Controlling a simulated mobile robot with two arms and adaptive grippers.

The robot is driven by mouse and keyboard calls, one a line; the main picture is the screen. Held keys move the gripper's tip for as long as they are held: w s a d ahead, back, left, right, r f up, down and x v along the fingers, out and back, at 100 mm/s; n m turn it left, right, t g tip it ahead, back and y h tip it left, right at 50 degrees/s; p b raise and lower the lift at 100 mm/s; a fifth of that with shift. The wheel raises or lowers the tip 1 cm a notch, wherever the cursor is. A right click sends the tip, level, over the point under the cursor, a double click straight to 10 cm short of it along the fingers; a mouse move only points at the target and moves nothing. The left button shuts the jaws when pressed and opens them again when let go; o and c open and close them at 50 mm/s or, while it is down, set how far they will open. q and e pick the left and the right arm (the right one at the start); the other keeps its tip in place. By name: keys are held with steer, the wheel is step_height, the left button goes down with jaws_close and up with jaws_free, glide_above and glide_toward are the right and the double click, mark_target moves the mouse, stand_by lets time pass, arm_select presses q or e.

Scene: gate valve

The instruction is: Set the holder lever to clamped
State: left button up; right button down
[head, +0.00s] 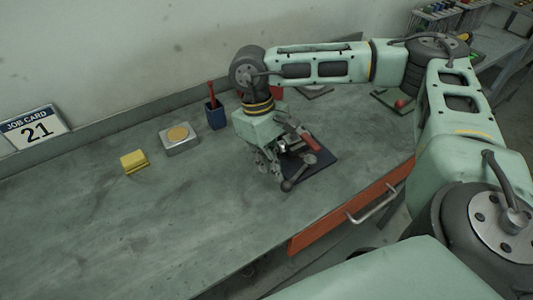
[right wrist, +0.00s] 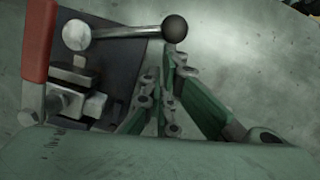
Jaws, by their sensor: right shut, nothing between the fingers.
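The holder (head: 292,144) sits on a dark plate (head: 322,165) on the bench, partly hidden by my right gripper. A metal lever with a dark ball knob (head: 287,186) reaches out at its front. In the right wrist view this lever (right wrist: 125,32) runs from a round metal hub to the ball at right. A red handle (head: 308,138) also belongs to the holder and shows at the left of the wrist view (right wrist: 37,42). My right gripper (head: 268,170) is shut and empty. Its fingertips (right wrist: 172,62) are just beside the ball; contact is unclear. My left gripper is out of view.
A blue cup (head: 216,118) with a red-handled tool, a grey box with a yellow disc (head: 178,134) and a yellow block (head: 133,162) stand left of the holder. An orange drawer front (head: 340,220) lies along the bench's front edge. The bench's left front is clear.

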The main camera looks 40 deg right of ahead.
steer(key=shift+s+a+f+b, duration=0.15)
steer(key=shift+s+a+b, duration=0.05)
steer(key=shift+s+b, duration=0.3)
steer(key=shift+s+a+f+b, duration=0.15)
steer(key=shift+s+b, duration=0.2)
steer(key=shift+s, duration=0.25)
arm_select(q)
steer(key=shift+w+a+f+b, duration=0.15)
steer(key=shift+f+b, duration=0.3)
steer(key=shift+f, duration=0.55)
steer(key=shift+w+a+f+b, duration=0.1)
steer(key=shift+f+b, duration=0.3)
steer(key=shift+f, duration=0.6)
arm_select(e)
steer(key=shift+s+d+r, duration=0.1)
steer(key=shift+s+r, duration=0.05)
steer(key=shift+s, duration=0.4)
steer(key=shift+s+r, duration=0.1)
steer(key=shift+s, duration=0.45)
